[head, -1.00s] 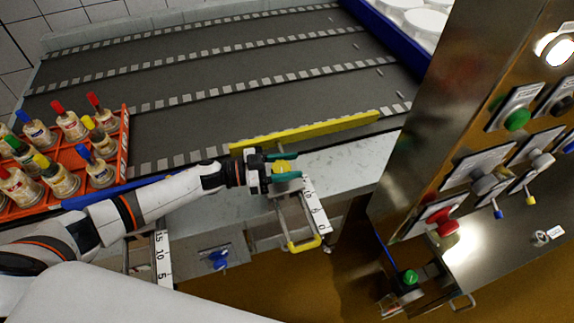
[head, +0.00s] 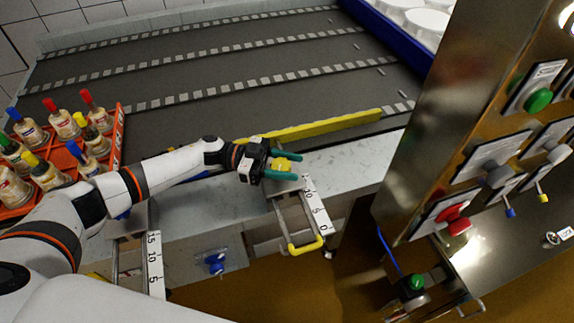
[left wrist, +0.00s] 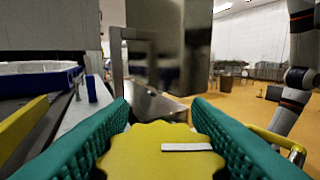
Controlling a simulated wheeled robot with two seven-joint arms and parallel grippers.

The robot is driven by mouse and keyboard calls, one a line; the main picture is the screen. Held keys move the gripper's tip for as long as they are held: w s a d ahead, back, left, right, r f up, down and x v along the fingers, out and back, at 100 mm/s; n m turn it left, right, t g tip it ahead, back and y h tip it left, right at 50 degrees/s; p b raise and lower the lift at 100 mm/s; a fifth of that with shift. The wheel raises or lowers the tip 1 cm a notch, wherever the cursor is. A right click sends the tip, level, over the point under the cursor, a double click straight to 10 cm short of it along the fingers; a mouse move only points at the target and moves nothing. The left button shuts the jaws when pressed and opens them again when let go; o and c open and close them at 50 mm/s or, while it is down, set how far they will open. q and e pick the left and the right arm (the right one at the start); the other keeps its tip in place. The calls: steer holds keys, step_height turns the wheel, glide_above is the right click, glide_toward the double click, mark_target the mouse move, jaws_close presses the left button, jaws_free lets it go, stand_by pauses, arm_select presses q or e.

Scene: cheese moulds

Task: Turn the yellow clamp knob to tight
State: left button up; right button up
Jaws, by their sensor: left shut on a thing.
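The yellow clamp knob (head: 280,164) sits at the front edge of the bench, at the inner end of a slide with a number scale. It has a scalloped rim. My left gripper (head: 283,168) is at the knob with its teal fingers on both sides of it, shut on it. In the left wrist view the knob (left wrist: 160,152) fills the space between the two fingers, and a white bar mark on its top lies nearly level in the picture. My right gripper is not in view.
A yellow bar (head: 330,124) lies behind the knob along the grey bench. A slide with a yellow handle (head: 306,246) sticks out in front. An orange crate of bottles (head: 118,140) stands left. A steel control panel (head: 440,110) rises close on the right.

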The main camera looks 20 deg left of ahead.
arm_select(q)
steer(key=shift+d, duration=0.1)
steer(key=o, duration=1)
steer(key=shift+d, duration=0.1)
steer(key=a, duration=0.4)
steer(key=a+b, duration=0.1)
steer(key=a, duration=0.3)
steer(key=a+b, duration=0.1)
steer(key=a, duration=0.3)
steer(key=shift+s, duration=0.3)
